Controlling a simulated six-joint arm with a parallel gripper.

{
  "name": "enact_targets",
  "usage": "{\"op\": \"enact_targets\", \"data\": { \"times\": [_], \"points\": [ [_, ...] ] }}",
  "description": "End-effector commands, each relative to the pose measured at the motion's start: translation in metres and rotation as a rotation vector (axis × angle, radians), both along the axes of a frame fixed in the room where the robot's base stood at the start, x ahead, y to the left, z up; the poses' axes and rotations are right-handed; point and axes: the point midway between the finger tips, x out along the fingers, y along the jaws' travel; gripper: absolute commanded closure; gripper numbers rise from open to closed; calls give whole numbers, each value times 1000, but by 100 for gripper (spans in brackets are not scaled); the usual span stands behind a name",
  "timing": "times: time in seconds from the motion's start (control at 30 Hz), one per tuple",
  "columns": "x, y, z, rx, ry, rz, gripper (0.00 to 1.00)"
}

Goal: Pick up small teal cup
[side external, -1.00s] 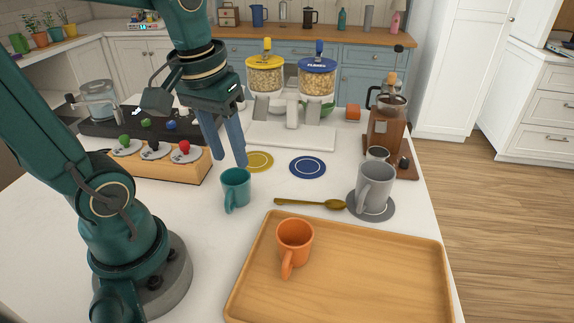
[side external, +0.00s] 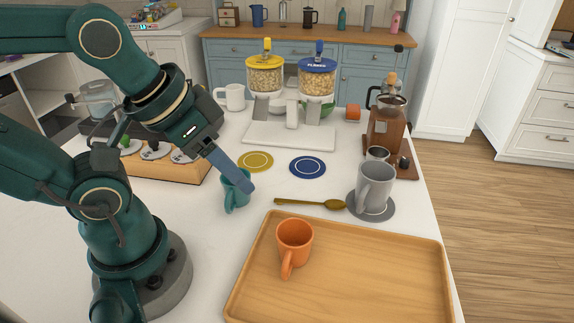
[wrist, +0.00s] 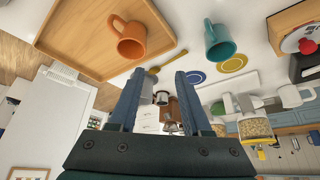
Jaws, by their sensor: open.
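The small teal cup (side external: 233,193) stands upright on the white counter, left of the tray, and is partly hidden by my fingers in the side view. In the wrist view the teal cup (wrist: 220,44) lies above and right of the fingertips, with a clear gap. My gripper (side external: 247,189) is tilted, its fingers slanting down to the right across the cup in the picture. In the wrist view my gripper (wrist: 159,75) is open and empty, with its two blue fingers apart.
An orange cup (side external: 294,240) stands on the wooden tray (side external: 380,290). A grey mug (side external: 375,188) sits on a grey coaster at right. A spoon (side external: 305,203), a yellow coaster (side external: 255,162) and a blue coaster (side external: 307,167) lie nearby. Cereal dispensers (side external: 317,80) stand behind.

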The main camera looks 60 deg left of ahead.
Motion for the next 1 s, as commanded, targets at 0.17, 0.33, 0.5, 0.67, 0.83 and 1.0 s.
{"op": "enact_targets", "data": {
  "times": [0.17,0.33,0.5,0.67,0.83,1.0],
  "points": [
    [1,1,0,-29,-3,64,52],
    [6,18,-4,-73,-8,316,52],
    [12,43,-26,-62,37,607,52],
    [17,62,-52,4,70,803,52],
    [18,71,-74,93,112,839,52],
    [14,71,-85,145,165,804,52]
  ]
}}
